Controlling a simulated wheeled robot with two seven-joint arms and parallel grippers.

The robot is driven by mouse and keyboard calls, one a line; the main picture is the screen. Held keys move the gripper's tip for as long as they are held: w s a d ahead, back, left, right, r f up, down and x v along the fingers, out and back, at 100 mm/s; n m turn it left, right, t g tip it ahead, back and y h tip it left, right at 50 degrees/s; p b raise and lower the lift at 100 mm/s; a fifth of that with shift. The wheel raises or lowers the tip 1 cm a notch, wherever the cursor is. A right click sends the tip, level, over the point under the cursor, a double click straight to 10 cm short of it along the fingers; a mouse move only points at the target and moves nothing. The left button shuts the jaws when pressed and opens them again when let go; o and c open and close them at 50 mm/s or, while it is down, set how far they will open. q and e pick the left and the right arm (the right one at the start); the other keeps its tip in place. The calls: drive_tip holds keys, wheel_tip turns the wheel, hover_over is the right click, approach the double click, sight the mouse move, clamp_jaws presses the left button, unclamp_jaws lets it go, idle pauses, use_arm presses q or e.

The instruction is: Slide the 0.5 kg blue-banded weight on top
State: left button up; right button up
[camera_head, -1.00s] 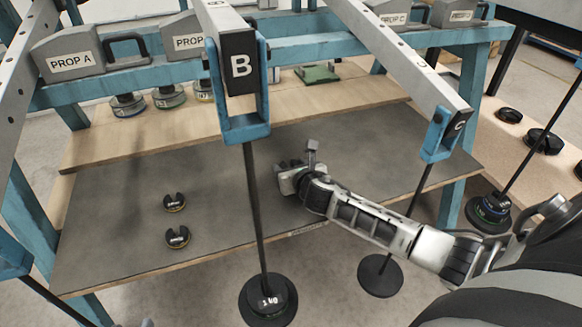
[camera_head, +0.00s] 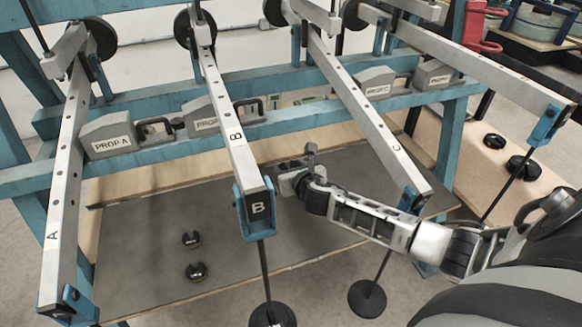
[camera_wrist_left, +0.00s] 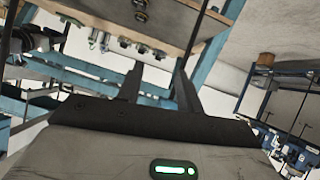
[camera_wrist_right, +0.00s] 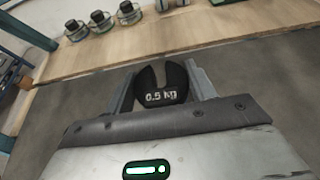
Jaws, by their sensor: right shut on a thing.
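A dark slotted weight marked 0.5 KG (camera_wrist_right: 167,85) sits between the fingers of my right gripper (camera_wrist_right: 165,92) in the right wrist view; no blue band shows from this side. In the head view my right gripper (camera_head: 290,178) is above the grey mat, right of lever B's end (camera_head: 257,207). A hanger rod drops from lever B to a black disc (camera_head: 272,315), cut by the lower edge. Lever C's rod (camera_head: 383,266) ends in another black disc (camera_head: 367,298). In the left wrist view my left gripper (camera_wrist_left: 160,75) has its fingers apart with nothing between them.
Two black slotted weights (camera_head: 191,239) (camera_head: 196,271) lie on the grey mat (camera_head: 140,235). Lever A (camera_head: 60,220) stands left. Several weights (camera_wrist_right: 100,21) stand on the wooden board in the right wrist view. More black weights (camera_head: 522,168) lie on the right board. Blue frame beams cross behind.

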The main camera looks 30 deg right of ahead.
drive_tip(key=shift+r+p, duration=2.15)
drive_tip(key=shift+r, duration=0.1)
